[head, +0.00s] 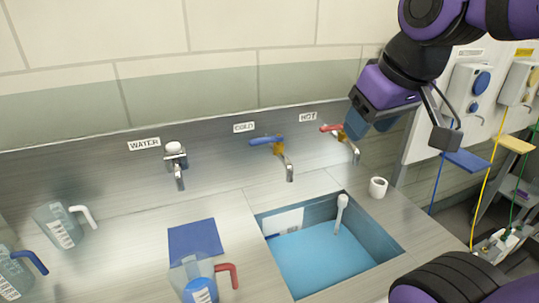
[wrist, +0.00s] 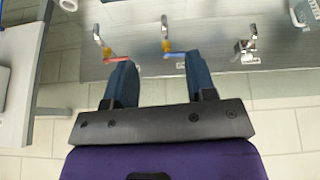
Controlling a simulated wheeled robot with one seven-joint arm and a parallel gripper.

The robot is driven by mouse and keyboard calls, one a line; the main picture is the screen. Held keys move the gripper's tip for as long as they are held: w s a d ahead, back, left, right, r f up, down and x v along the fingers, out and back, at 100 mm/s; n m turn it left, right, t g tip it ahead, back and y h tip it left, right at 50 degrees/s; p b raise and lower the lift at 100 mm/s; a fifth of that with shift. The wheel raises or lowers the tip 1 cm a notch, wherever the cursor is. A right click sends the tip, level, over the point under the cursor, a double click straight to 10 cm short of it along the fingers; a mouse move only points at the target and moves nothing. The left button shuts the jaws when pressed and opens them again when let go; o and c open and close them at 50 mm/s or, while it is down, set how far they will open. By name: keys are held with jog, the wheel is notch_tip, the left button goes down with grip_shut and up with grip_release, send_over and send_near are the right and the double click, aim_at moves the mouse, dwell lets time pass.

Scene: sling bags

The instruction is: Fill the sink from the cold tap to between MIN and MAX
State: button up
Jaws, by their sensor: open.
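The cold tap (head: 288,165) has a blue lever (head: 262,141) pointing left under a COLD label; no stream shows from its spout. The hot tap (head: 350,150), with a red lever (head: 332,128), is to its right. The sink (head: 395,247) below shows a flat light-blue surface, a pale upright pipe (head: 341,212) and a white marking panel (head: 286,222); I cannot read its marks or tell the level. My gripper (head: 370,125) is open and empty beside the hot tap. In the wrist view (wrist: 160,72), the red lever is by the left fingertip, the blue lever between the fingers.
A WATER tap (head: 176,165) stands left. Jugs with white (head: 62,225), red (head: 198,278) and blue (head: 12,275) handles are on the counter, with a blue mat (head: 195,238). A white roll (head: 378,187) sits right of the sink. Wall boxes (head: 470,88) with cables are at right.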

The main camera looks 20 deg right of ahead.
jog(key=w+a+r+n+g, duration=0.15)
jog(key=w+n, duration=0.25)
jog(key=w, duration=0.4)
jog(key=n+g, duration=0.4)
jog(key=n, duration=0.9)
send_over(257, 139)
notch_tip(257, 139, down, 8)
jog(key=f, duration=0.1)
jog(key=shift+t, duration=0.25)
notch_tip(257, 139, down, 10)
jog(key=shift+s+a+f, duration=0.1)
jog(key=shift+c, duration=0.2)
